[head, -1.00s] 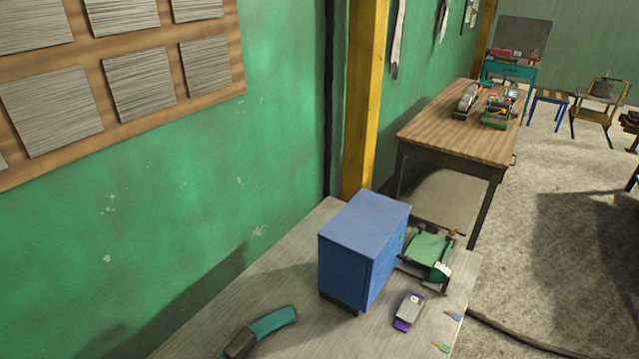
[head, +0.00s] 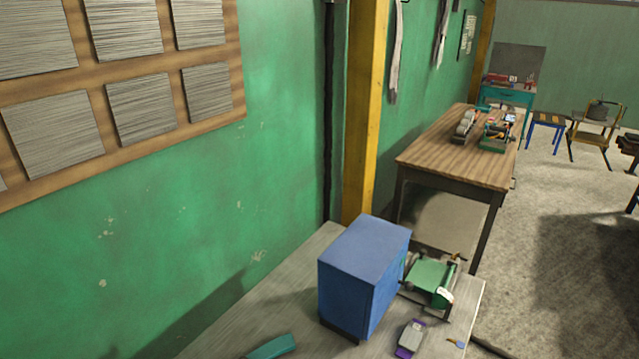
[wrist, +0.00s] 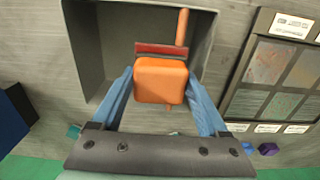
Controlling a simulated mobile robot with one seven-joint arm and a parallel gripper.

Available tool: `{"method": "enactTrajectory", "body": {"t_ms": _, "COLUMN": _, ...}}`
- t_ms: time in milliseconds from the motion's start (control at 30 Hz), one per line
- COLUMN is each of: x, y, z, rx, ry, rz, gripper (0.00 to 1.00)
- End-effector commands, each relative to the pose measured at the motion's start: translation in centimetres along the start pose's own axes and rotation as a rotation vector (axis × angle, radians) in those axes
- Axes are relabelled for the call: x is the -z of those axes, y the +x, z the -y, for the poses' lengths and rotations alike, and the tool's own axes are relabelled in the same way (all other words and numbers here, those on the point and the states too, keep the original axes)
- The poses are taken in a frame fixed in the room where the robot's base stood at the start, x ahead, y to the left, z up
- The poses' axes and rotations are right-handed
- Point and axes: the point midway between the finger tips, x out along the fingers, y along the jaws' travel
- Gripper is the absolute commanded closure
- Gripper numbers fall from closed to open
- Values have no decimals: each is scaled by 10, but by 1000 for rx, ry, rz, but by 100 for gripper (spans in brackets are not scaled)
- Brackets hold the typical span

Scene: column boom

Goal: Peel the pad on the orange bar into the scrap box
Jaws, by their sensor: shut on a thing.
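In the wrist view, my gripper (wrist: 161,78) has two blue fingers shut on an orange block (wrist: 160,82), one finger on each side. A dark red strip with a grey edge (wrist: 162,49) lies along the block's far side. A narrow orange rod (wrist: 182,27) shows beyond the strip; I cannot tell how it joins the block. The strip may be the pad. The block is over a grey open box (wrist: 88,45), probably the scrap box, near its front side. I cannot tell whether it touches the box. My gripper is not in the head view.
A dark board with coloured swatches (wrist: 262,103) lies right of the box in the wrist view. In the head view, a blue cabinet (head: 362,265), a green device (head: 430,275) and a grey and purple block (head: 409,338) stand on a grey bench. A wooden table (head: 455,150) stands behind.

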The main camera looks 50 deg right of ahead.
Motion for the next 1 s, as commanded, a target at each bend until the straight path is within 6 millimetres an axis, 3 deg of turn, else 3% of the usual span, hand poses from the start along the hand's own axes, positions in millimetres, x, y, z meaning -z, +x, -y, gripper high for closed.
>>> {"method": "enactTrajectory", "body": {"t_ms": 1000, "x": 1, "y": -87, "z": 0, "rx": -2, "ry": -1, "rz": -3, "gripper": 78}}
